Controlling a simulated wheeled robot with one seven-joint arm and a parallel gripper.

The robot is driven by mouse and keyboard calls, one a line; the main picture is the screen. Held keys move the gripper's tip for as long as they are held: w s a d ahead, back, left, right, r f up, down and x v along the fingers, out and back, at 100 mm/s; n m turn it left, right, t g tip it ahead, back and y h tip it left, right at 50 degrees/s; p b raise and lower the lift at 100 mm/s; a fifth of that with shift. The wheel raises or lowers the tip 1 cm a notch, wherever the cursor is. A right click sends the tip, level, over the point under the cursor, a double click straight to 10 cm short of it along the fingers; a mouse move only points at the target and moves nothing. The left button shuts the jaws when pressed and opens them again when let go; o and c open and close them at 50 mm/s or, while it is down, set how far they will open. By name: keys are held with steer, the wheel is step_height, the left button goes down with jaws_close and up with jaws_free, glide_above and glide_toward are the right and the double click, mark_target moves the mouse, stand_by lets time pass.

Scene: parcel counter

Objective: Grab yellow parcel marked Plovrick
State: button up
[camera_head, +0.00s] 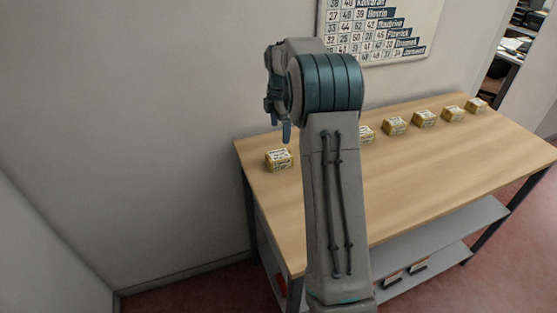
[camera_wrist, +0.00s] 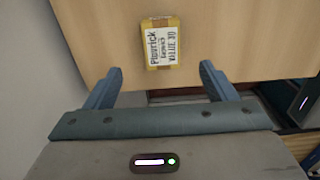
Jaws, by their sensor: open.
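The yellow parcel with a white label reading Plovrick (camera_wrist: 162,43) lies on the wooden table in the wrist view, just beyond and between my fingertips. My gripper (camera_wrist: 160,78) is open and empty, with a blue-grey finger on each side and apart from the parcel. In the head view, a yellow parcel (camera_head: 279,160) lies alone near the table's left end. My gripper (camera_head: 286,132) is above that end, pointing down. The label in the head view is too small to read.
Several similar yellow parcels (camera_head: 424,118) stand in a row along the back of the table (camera_head: 420,180). My arm hides part of the table. A chart (camera_head: 380,28) hangs on the wall behind. Shelves (camera_head: 440,232) are below the tabletop.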

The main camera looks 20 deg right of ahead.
mark_target(279, 154)
step_height(279, 154, down, 6)
steer(key=shift+f, duration=0.1)
steer(key=shift+s+a+f+p, duration=0.1)
steer(key=shift+f+p, duration=0.35)
steer(key=shift+f, duration=0.85)
steer(key=shift+s+a+f+p, duration=0.1)
steer(key=shift+f+p, duration=0.3)
steer(key=shift+f, duration=0.85)
steer(key=c, duration=1.1)
